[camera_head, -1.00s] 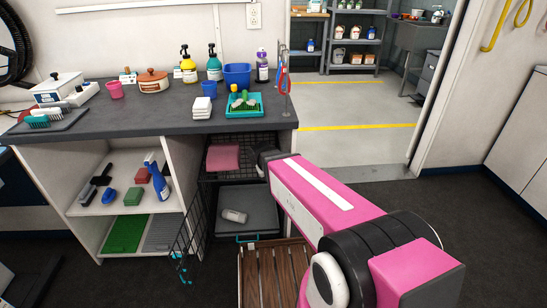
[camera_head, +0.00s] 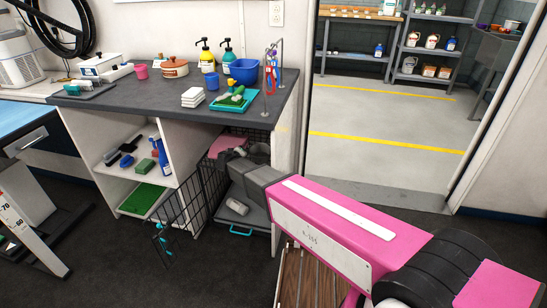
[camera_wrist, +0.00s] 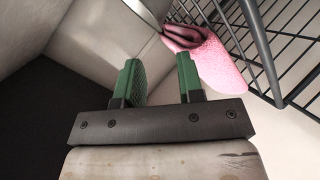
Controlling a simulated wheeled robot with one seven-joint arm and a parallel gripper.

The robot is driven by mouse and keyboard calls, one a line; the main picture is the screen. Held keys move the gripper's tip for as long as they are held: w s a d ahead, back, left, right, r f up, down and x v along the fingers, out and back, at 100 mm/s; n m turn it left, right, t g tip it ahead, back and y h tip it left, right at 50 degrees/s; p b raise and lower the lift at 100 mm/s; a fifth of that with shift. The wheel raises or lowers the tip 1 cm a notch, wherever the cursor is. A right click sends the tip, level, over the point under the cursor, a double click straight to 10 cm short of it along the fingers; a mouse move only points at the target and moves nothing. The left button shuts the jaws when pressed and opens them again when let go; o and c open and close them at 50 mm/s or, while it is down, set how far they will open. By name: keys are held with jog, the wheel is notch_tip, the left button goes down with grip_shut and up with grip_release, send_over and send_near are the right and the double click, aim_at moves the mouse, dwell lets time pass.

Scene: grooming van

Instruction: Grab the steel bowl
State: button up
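I cannot make out a steel bowl for certain in either view. In the wrist view a pale, metallic-looking curved edge shows at the top, beyond the fingers; I cannot tell if it belongs to a bowl. My gripper (camera_wrist: 158,64) has two green-padded fingers standing apart with nothing between them. In the head view my arm reaches to the wire basket compartment under the counter, and the fingers are hidden there. A pink folded towel (camera_wrist: 216,62) lies to the right of the fingers in the wrist view; it also shows in the head view (camera_head: 228,144).
A black wire basket front (camera_head: 190,208) stands out beside the compartment, and wire bars (camera_wrist: 285,45) run close right of my gripper. The dark counter (camera_head: 150,104) above holds bottles, a blue tub (camera_head: 244,72) and a teal tray (camera_head: 246,104). A doorway opens at right.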

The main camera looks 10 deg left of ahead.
jog(key=shift+a+y, duration=0.3)
jog(key=x, duration=0.4)
jog(key=shift+w+f, duration=0.15)
jog(key=shift+w, duration=0.2)
jog(key=shift+d+x, duration=0.15)
jog(key=shift+x, duration=1.3)
jog(key=shift+d+x, duration=0.1)
jog(key=shift+x, duration=1.35)
jog(key=shift+c, duration=0.4)
grip_shut()
